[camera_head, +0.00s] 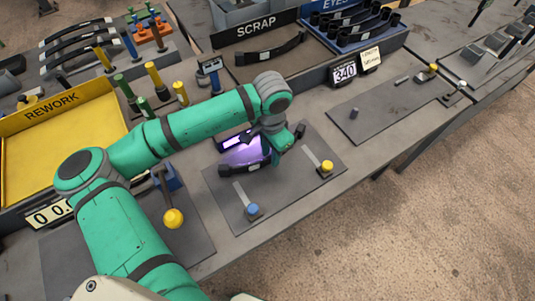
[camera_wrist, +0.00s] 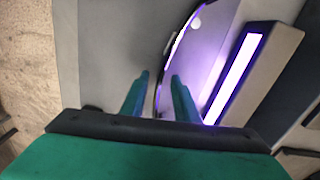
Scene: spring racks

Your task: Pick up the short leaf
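A dark curved leaf (camera_head: 246,167) with a pale tag lies at the purple-lit lamp on the grey mat; my gripper partly hides it. In the wrist view a dark, curved edge (camera_wrist: 168,57), seemingly this leaf's, runs down between my fingers. My gripper (camera_head: 274,157) is low over the mat at the leaf's right end. In the wrist view my gripper (camera_wrist: 158,78) has its two green fingers apart, one on each side of that edge. I cannot tell whether either finger touches it.
The lamp (camera_head: 235,140) stands close beside my fingers, also in the wrist view (camera_wrist: 238,75). Blue-knobbed (camera_head: 252,209) and yellow-knobbed (camera_head: 327,166) levers are on the mat in front. A yellow rework tray (camera_head: 60,150) is left.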

